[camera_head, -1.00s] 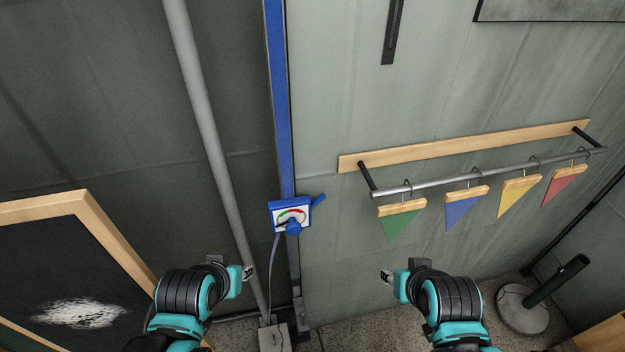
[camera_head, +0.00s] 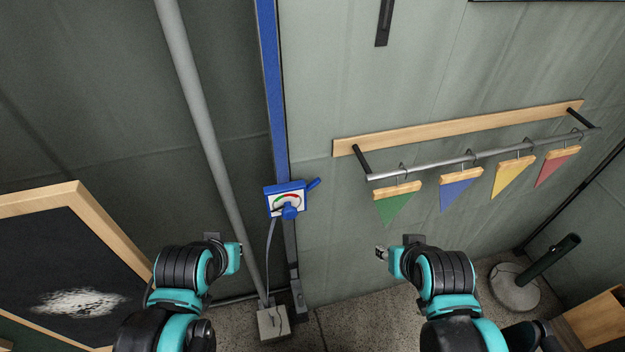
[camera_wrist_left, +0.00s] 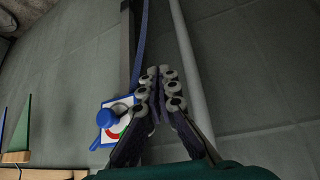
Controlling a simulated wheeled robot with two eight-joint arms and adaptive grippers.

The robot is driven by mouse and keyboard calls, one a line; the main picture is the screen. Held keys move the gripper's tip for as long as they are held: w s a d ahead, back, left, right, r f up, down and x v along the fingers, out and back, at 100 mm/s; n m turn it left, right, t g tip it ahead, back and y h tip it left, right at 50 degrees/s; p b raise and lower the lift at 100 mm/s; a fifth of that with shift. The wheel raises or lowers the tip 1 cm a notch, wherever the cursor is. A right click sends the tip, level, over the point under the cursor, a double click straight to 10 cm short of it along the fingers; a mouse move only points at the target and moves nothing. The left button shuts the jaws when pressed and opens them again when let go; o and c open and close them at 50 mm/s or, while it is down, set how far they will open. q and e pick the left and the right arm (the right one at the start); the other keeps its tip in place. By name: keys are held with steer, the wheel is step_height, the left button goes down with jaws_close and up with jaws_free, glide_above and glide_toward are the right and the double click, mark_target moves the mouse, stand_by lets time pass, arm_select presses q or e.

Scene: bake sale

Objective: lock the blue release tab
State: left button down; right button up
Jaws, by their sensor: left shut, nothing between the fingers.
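A blue box (camera_head: 270,204) with a white face and a red and green dial is on the blue post, left of the hanging pennants. A round blue knob (camera_head: 290,212) sits at its lower front, and a blue tab (camera_head: 313,184) sticks out from its upper right. My left gripper (camera_head: 240,257) is below and left of the box, apart from it. In the left wrist view its fingers (camera_wrist_left: 165,76) are together and empty, overlapping the edge of the box (camera_wrist_left: 106,143). My right gripper (camera_head: 380,252) is below and right of the box; its fingers are too small to read.
A grey pipe (camera_head: 205,130) runs down the wall left of the blue post (camera_head: 272,90). A framed chalkboard (camera_head: 60,255) leans at left. A rail (camera_head: 440,165) with several coloured pennants is on the right wall. A dark green post on a round base (camera_head: 515,290) stands at right.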

arm_select(q)
steer(key=w+d+r+n+g+p, duration=0.1)
steer(key=w+d+r+p, duration=0.4)
steer(key=r+p, duration=0.4)
steer(key=w+d+r+n+g+h+p, duration=0.1)
steer(key=w+d+r+g+p, duration=0.1)
steer(key=w+d+r+p, duration=0.3)
step_height(320, 180, up, 6)
steer(key=d+p, duration=0.3)
steer(key=p, duration=0.2)
steer(key=shift+r+h, duration=0.25)
steer(key=shift+h, duration=0.05)
steer(key=shift+w, duration=0.1)
steer(key=b, duration=0.2)
glide_toward(313, 181)
steer(key=f, duration=0.1)
steer(key=w+a+f, duration=0.1)
steer(key=f, duration=0.1)
steer(key=shift+w+a, duration=0.25)
steer(key=shift+w, duration=0.05)
steer(key=shift+w+d+f+b, duration=0.2)
steer(key=shift+d+f+b, duration=0.2)
steer(key=shift+d+f, duration=0.45)
steer(key=shift+w+d+f, duration=0.1)
steer(key=shift+d+f, duration=0.3)
steer(key=shift+f, duration=0.15)
